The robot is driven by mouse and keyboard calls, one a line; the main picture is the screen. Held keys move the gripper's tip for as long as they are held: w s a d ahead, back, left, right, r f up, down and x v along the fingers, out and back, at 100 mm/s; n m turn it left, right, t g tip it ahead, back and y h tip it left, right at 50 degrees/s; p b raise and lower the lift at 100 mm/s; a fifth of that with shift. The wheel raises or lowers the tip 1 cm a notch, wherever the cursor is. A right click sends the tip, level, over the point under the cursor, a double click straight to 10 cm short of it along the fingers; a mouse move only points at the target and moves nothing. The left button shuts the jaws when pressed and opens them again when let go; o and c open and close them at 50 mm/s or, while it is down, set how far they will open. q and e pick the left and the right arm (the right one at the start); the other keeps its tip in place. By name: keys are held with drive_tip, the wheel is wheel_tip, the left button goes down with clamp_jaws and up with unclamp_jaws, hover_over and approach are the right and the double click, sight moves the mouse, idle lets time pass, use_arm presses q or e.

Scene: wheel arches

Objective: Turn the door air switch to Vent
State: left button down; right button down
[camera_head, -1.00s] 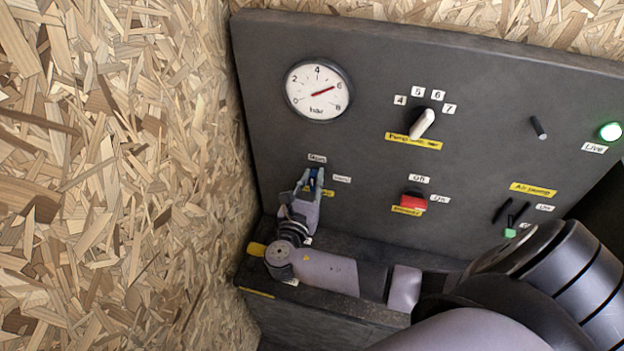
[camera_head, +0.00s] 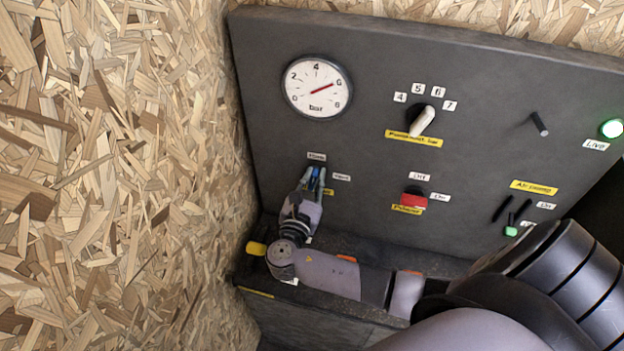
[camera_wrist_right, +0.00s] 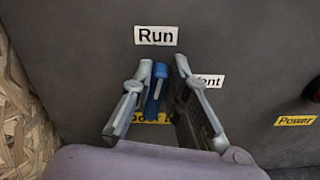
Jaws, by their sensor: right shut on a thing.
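The door air switch (camera_wrist_right: 155,88) is a blue handle low on the left of the dark panel, and it also shows in the head view (camera_head: 315,173). It points up, roughly towards the Run label (camera_wrist_right: 156,35). The Vent label (camera_wrist_right: 209,81) is to its right, partly covered by a finger. My right gripper (camera_head: 313,176) is shut on the blue handle, with a finger on each side of it; it also fills the middle of the wrist view (camera_wrist_right: 166,72). A yellow label (camera_wrist_right: 150,118) below the handle is mostly hidden. My left gripper is not in view.
A pressure gauge (camera_head: 317,88) is above the switch. A white selector (camera_head: 422,121) and a red switch (camera_head: 413,199) are to the right. A green lamp (camera_head: 612,129) is at far right. A chipboard wall (camera_head: 120,170) stands close on the left.

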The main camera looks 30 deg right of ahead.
drive_tip(key=f+m+b, duration=0.1)
drive_tip(key=m+b, duration=0.2)
drive_tip(key=m, duration=0.1)
drive_tip(key=s+d+m+b, duration=0.1)
drive_tip(key=m+b, duration=0.3)
drive_tip(key=m, duration=0.1)
drive_tip(key=f+m+b, duration=0.1)
drive_tip(key=m+b, duration=0.3)
drive_tip(key=shift+s+d+f, duration=0.2)
drive_tip(key=shift+s+f, duration=0.1)
drive_tip(key=shift+f+m+b, duration=0.1)
drive_tip(key=shift+m+b, duration=1.3)
drive_tip(key=shift+b, duration=0.1)
drive_tip(key=c, duration=1.6)
unclamp_jaws()
drive_tip(key=shift+o, duration=0.2)
